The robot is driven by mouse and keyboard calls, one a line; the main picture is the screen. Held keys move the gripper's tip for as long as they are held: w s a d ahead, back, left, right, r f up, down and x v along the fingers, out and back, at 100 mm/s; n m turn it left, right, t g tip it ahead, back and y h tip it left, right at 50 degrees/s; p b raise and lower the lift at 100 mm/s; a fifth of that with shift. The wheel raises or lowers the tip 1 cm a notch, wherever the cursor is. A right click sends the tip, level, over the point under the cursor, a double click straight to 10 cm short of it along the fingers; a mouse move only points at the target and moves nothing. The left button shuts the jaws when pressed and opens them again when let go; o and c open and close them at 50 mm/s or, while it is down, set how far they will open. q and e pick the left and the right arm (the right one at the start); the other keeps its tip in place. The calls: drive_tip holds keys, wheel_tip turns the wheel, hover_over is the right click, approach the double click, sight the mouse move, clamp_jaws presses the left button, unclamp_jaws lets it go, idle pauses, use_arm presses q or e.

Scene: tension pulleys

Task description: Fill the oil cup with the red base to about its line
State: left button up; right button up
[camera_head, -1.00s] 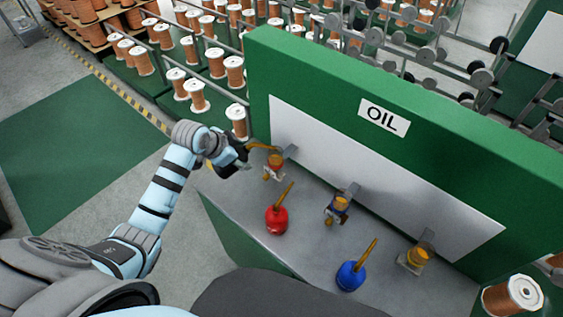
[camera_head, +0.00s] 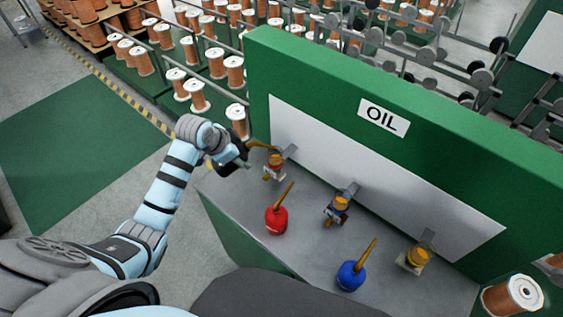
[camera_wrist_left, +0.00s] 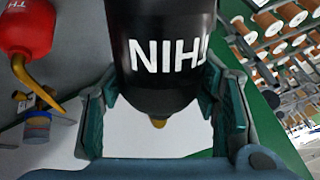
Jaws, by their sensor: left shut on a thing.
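My left gripper (camera_head: 238,163) is shut on a black oil can (camera_wrist_left: 165,45) with white lettering, read as "THIN". Its yellow spout (camera_head: 262,147) points right, its tip at or just above the oil cup with the red base (camera_head: 274,165) at the far left of the bench. The can is tilted. Whether oil is flowing and how the level stands against the line are too small to tell. That cup does not show in the left wrist view; the can blocks much of it. My right gripper is out of view.
A red oil can (camera_head: 277,220) and a blue oil can (camera_head: 350,275) stand on the grey bench (camera_head: 310,245). Copper spools stand behind.

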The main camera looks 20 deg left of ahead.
use_arm(q)
drive_tip(key=shift+r, duration=0.15)
drive_tip(key=shift+w+d+r+g+y, duration=0.1)
drive_tip(key=shift+r+g+y, duration=0.15)
drive_tip(key=shift+g+y, duration=0.05)
drive_tip(key=shift+r, duration=0.2)
idle(0.8)
drive_tip(key=shift+w+d+r+g, duration=0.1)
drive_tip(key=shift+r+g, duration=0.1)
drive_tip(key=shift+g, duration=0.1)
idle(6.2)
